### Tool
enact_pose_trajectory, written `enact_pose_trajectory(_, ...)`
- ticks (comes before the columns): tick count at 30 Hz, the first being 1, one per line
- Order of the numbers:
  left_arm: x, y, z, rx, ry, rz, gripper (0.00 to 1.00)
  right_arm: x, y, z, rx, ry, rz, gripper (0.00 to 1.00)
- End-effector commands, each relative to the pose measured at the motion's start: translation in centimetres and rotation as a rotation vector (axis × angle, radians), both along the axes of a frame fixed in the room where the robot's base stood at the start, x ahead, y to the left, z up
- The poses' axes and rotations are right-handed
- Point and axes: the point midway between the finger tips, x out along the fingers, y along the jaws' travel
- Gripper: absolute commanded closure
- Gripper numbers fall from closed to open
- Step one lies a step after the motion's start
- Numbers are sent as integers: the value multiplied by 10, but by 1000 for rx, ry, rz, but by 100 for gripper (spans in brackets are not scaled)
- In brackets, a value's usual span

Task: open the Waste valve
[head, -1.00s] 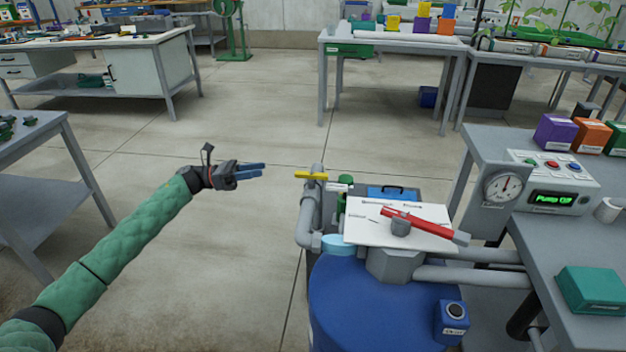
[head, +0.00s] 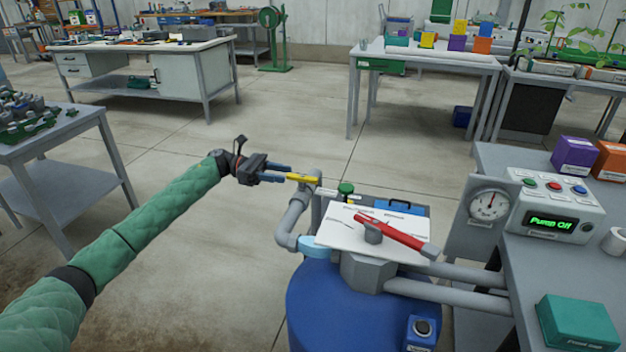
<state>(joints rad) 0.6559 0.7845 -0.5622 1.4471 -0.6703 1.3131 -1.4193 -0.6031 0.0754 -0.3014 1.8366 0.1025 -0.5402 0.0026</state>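A yellow lever handle (head: 303,178) sits on top of the grey pipe (head: 297,208) beside the blue tank (head: 335,300). A red lever (head: 390,232) lies across the white labelled panel (head: 340,228) on the tank. I cannot read the panel's print, so I cannot tell which valve is labelled Waste. My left gripper (head: 286,174) is open, its two blue fingers pointing right. Its fingertips are at the left end of the yellow handle; I cannot tell whether they touch it. My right gripper is out of view.
A green knob (head: 346,188) and a blue case (head: 400,206) are just behind the panel. Open floor lies left of the pipe.

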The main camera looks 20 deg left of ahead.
Motion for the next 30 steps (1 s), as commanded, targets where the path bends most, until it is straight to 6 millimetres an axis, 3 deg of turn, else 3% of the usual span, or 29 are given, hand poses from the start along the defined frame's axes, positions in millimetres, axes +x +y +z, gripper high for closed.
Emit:
enact_pose_trajectory(15,-2,-66,1,0,0,-1,62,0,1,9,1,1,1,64)
enact_pose_trajectory(27,-3,-72,0,0,1,0,62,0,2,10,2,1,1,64)
enact_pose_trajectory(30,-3,-72,0,0,1,0,81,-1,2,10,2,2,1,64)
